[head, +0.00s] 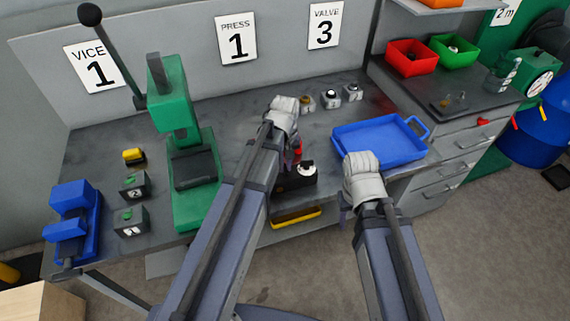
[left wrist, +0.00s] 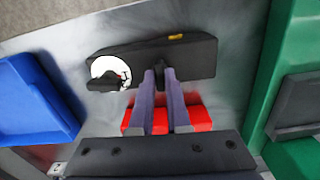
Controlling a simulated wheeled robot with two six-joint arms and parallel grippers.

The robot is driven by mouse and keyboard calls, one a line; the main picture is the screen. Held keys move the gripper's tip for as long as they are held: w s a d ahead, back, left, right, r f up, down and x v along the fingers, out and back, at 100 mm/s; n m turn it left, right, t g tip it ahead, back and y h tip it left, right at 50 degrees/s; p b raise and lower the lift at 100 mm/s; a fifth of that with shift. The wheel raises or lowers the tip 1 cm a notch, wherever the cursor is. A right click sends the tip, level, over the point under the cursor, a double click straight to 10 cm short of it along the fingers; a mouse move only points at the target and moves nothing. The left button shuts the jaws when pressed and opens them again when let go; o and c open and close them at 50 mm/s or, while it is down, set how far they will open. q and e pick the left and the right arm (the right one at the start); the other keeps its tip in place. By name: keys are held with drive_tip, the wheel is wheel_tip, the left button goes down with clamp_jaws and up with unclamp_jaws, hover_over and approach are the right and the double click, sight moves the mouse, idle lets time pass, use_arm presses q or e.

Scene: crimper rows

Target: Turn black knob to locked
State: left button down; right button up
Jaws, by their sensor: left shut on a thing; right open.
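A black box (left wrist: 195,58) sits on the bench with a white dial (left wrist: 110,66) at one end. A black knob (left wrist: 103,85) shows on the dial. In the head view the box (head: 290,186) and its dial (head: 307,171) are just right of my left forearm. My left gripper (head: 292,150) reaches down behind the box; in the left wrist view its fingers (left wrist: 160,74) close on a narrow dark part at the box, beside the dial. A red block (left wrist: 198,117) lies behind the fingers. Most of the held part is hidden. My right gripper (head: 361,165) is empty near the blue tray; its fingertips are hidden.
A blue tray (head: 340,146) stands to the right. Several small valves (head: 330,97) line the back of the bench. A green press (head: 192,215) stands to the left, with a blue vice (head: 90,210) and small button boxes (head: 133,220) further left. The front floor is clear.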

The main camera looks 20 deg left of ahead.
use_arm(q)
drive_tip(key=m, duration=0.8)
drive_tip(key=shift+m, duration=0.3)
drive_tip(key=m, duration=0.4)
drive_tip(key=shift+m, duration=2.3)
drive_tip(key=c, duration=0.9)
unclamp_jaws()
